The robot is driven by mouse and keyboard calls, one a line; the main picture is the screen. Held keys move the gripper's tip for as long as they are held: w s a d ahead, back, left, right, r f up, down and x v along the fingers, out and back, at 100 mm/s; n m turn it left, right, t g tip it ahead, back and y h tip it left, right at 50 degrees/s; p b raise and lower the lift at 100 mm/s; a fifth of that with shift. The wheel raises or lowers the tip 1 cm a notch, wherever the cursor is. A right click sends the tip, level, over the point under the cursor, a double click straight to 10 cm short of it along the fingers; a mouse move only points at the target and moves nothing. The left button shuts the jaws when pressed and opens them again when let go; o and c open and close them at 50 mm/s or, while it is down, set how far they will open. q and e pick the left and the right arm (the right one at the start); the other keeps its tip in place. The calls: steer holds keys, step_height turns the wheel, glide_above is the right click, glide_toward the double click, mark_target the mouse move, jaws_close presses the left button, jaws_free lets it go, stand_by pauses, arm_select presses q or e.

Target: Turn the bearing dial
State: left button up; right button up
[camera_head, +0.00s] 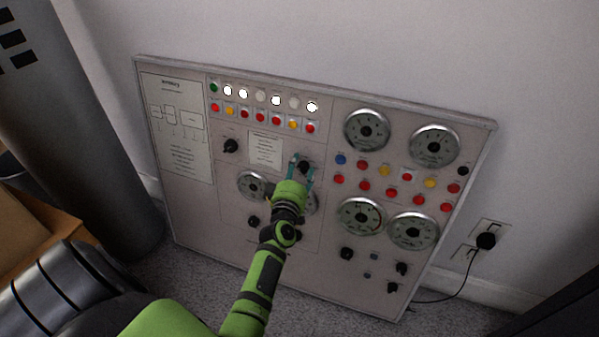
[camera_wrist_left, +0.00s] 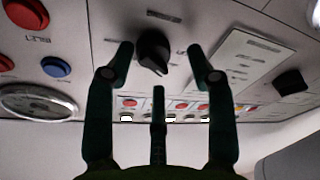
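My left gripper (camera_head: 302,174) reaches the control panel (camera_head: 188,216) in the head view. Its fingers (camera_wrist_left: 160,50) are open in the left wrist view, one on each side of a black rotary dial (camera_wrist_left: 152,52), with a gap on both sides. A third finger shows low in the middle. The same dial (camera_head: 304,166) is partly covered by the fingers in the head view. Its label is too small to read, so I cannot tell if it is the bearing dial. My right gripper is not in view.
Another black knob (camera_head: 231,146) is left of a white label. Round gauges (camera_head: 367,130), red buttons (camera_head: 364,186) and a blue button (camera_head: 341,159) are to the right. The panel leans near the wall. A black plug (camera_head: 486,241) is in the outlet at the right.

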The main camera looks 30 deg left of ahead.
arm_select(q)
steer(key=shift+s+d+f, duration=0.15)
steer(key=shift+s+d, duration=0.2)
steer(key=v, duration=0.7)
steer(key=shift+s, duration=0.15)
steer(key=shift+d, duration=0.1)
